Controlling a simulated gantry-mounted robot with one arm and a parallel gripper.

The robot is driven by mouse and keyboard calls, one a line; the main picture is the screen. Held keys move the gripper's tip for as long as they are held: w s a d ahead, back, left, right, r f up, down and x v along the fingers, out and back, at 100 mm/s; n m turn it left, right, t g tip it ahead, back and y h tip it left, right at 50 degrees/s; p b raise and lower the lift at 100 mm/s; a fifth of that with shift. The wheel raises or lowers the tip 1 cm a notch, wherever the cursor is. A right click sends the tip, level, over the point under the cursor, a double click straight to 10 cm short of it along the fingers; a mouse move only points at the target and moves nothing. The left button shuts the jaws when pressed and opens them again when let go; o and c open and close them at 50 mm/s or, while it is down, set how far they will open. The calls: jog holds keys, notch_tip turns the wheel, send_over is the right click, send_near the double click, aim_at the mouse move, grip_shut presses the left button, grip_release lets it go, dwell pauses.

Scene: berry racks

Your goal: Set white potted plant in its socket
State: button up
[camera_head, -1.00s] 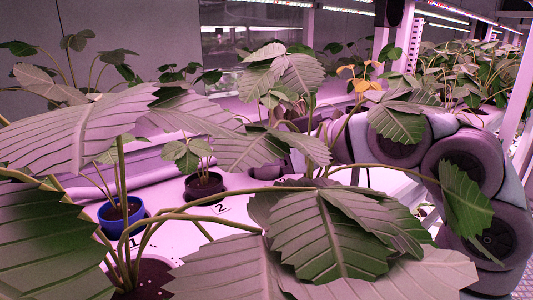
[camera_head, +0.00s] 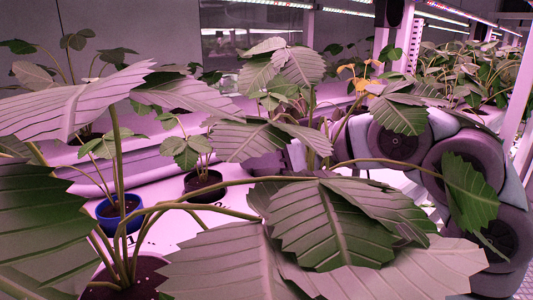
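A large leafy plant fills the foreground, rooted in dark soil in a pale pot (camera_head: 97,268) at the lower left. The pot's rim looks white under the pink light, but most of the pot is cut off by the frame's bottom edge. Its broad leaves (camera_head: 330,225) spread across the middle and hide much of the bench. My arm comes in from the right and bends behind the leaves. My gripper is hidden there, so its state and any contact do not show. I cannot make out an empty socket.
A blue pot (camera_head: 112,232) and a black pot (camera_head: 203,187) with small plants stand on the white bench behind. A plant with orange-yellow leaves (camera_head: 358,78) and more greenery stand farther back. A pale upright post (camera_head: 517,90) rises at the right. Leaves crowd the middle.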

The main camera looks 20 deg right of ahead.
jog(key=o, duration=1.5)
jog(key=b+v, duration=0.2)
jog(key=v, duration=0.8)
jog(key=shift+s+d+r+b, duration=0.15)
jog(key=shift+s+r+b, duration=0.05)
jog(key=shift+s+b, duration=0.15)
